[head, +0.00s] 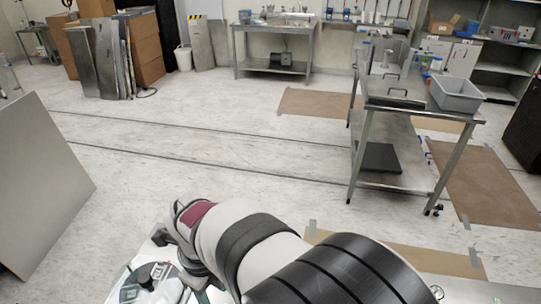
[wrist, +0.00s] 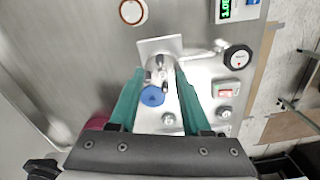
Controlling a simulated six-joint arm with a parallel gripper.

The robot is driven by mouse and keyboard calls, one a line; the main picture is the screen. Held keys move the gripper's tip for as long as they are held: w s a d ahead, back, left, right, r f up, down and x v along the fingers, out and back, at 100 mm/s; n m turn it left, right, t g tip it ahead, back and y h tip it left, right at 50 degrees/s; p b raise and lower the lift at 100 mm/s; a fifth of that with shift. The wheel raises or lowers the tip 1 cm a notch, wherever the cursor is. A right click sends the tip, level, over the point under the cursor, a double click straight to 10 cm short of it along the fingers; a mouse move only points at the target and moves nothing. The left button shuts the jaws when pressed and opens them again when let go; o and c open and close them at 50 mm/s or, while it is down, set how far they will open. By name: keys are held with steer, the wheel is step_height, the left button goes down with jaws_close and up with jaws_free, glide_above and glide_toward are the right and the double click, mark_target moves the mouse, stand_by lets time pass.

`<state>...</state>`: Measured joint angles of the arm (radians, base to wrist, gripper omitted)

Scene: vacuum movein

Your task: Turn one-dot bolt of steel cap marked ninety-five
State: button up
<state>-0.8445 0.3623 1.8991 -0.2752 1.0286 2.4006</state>
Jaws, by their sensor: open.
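My gripper (wrist: 159,74) is open in the wrist view, its two teal fingers apart on either side of a metal fitting (wrist: 158,62). A round blue part (wrist: 152,96) sits between the fingers, below the fitting. I cannot tell whether the fingers touch either. A small light bracket plate (wrist: 150,45) stands behind the fitting. I cannot make out a steel cap marked ninety-five or a one-dot bolt. In the head view my arm hides the gripper and most of the work area.
A steel panel (wrist: 70,50) carries a green display (wrist: 224,8), a black round knob (wrist: 237,58), a red-and-white switch (wrist: 228,88) and a ringed round port (wrist: 132,11). In the head view, a steel table (head: 465,117) with a grey bin (head: 456,93) stands right, beyond open floor.

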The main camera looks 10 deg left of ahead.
step_height(320, 180, down, 6)
steer(key=shift+f, duration=0.2)
steer(key=shift+c, duration=0.3)
jaws_close()
